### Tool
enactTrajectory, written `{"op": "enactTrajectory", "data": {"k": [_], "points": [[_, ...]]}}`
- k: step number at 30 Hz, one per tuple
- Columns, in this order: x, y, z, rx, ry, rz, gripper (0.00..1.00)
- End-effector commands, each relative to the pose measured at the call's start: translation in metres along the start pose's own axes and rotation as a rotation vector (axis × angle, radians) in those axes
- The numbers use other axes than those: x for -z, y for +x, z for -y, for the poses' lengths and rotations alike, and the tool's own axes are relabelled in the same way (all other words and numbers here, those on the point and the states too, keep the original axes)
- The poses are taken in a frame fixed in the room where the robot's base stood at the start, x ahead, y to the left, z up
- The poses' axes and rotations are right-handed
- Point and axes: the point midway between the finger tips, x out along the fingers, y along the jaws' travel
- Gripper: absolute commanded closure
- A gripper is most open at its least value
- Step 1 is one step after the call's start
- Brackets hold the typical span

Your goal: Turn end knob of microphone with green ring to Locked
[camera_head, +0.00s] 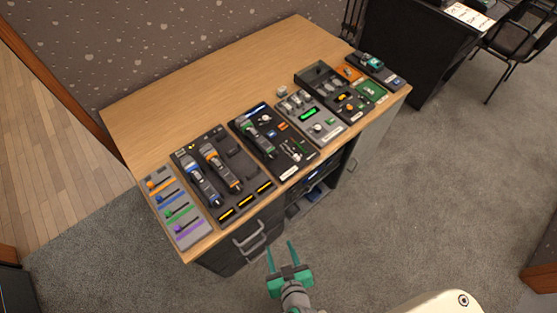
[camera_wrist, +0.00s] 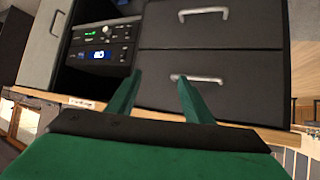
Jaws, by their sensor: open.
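The microphone with the green ring (camera_head: 262,138) lies on a dark panel (camera_head: 287,165) near the middle of the desk. It is dark, with a green band around it. Its end knob is too small to make out, so I cannot tell its setting. My gripper (camera_head: 279,246) is open and empty, in front of the desk's front side and apart from the microphone. In the wrist view, the gripper's green fingers (camera_wrist: 159,78) stand apart before dark drawers. The microphone does not show in the wrist view.
A dock left of it holds a microphone with a blue ring (camera_head: 202,183) and one with an orange ring (camera_head: 221,167). A fader panel (camera_head: 176,215) is at the far left, and a grey panel (camera_head: 318,126) is to the right. The desk's back (camera_head: 200,90) is clear. Drawer handles (camera_head: 249,234) stick out below.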

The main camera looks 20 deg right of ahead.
Motion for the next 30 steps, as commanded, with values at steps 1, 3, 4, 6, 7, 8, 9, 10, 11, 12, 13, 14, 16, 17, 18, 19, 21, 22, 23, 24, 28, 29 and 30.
{"op": "enactTrajectory", "data": {"k": [1, 3, 4, 6, 7, 8, 9, 10, 11, 12, 13, 14, 16, 17, 18, 19, 21, 22, 23, 24, 28, 29, 30], "points": [[0.003, 0.016, -0.007, 0.017, 0.005, 0.000, 0.53], [0.006, 0.034, -0.015, 0.056, 0.002, -0.003, 0.53], [0.009, 0.042, -0.017, 0.075, 0.000, -0.008, 0.53], [0.018, 0.057, -0.025, 0.121, -0.010, -0.032, 0.53], [0.024, 0.063, -0.029, 0.140, -0.016, -0.047, 0.53], [0.030, 0.068, -0.033, 0.161, -0.025, -0.064, 0.53], [0.039, 0.075, -0.039, 0.188, -0.036, -0.092, 0.53], [0.047, 0.079, -0.044, 0.206, -0.047, -0.116, 0.53], [0.055, 0.082, -0.049, 0.225, -0.059, -0.141, 0.53], [0.067, 0.085, -0.056, 0.249, -0.077, -0.179, 0.53], [0.076, 0.087, -0.062, 0.266, -0.092, -0.210, 0.53], [0.085, 0.087, -0.068, 0.280, -0.107, -0.241, 0.53], [0.105, 0.087, -0.081, 0.308, -0.147, -0.316, 0.53], [0.114, 0.086, -0.086, 0.318, -0.163, -0.347, 0.53], [0.125, 0.084, -0.092, 0.330, -0.182, -0.389, 0.53], [0.134, 0.083, -0.097, 0.336, -0.198, -0.419, 0.53], [0.151, 0.079, -0.105, 0.350, -0.223, -0.483, 0.53], [0.159, 0.077, -0.107, 0.355, -0.231, -0.509, 0.53], [0.166, 0.076, -0.110, 0.359, -0.237, -0.531, 0.53], [0.173, 0.074, -0.112, 0.364, -0.244, -0.557, 0.53], [0.190, 0.071, -0.114, 0.377, -0.251, -0.611, 0.53], [0.192, 0.071, -0.114, 0.378, -0.252, -0.616, 0.53], [0.194, 0.072, -0.114, 0.379, -0.253, -0.620, 0.53]]}}
